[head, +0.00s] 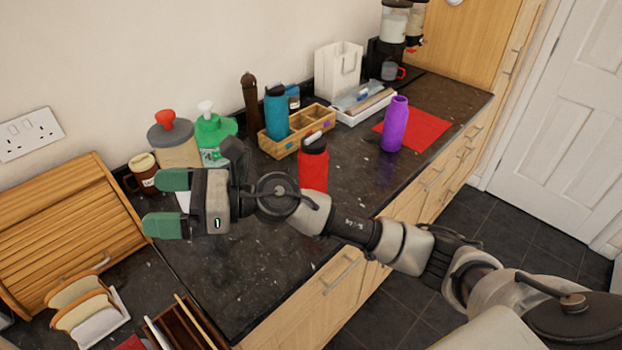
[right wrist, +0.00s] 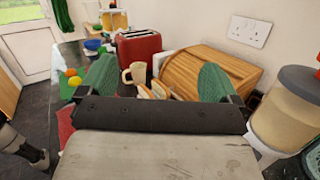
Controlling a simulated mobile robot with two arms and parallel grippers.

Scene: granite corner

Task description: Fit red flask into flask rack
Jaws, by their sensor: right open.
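The red flask (head: 313,167), with a black lid, stands upright on the dark counter in the head view. My right forearm passes in front of its lower part. The wooden flask rack (head: 280,150) is just behind it, with a teal flask (head: 276,115) standing in its left part and open compartments to the right. A purple flask (head: 394,125) stands farther right by a red mat (head: 427,128). My right gripper (head: 166,203) is open and empty, left of the red flask and pointing left, away from it. The right wrist view shows its two green fingers apart (right wrist: 158,85).
A red toaster (right wrist: 139,47) shows in the right wrist view.

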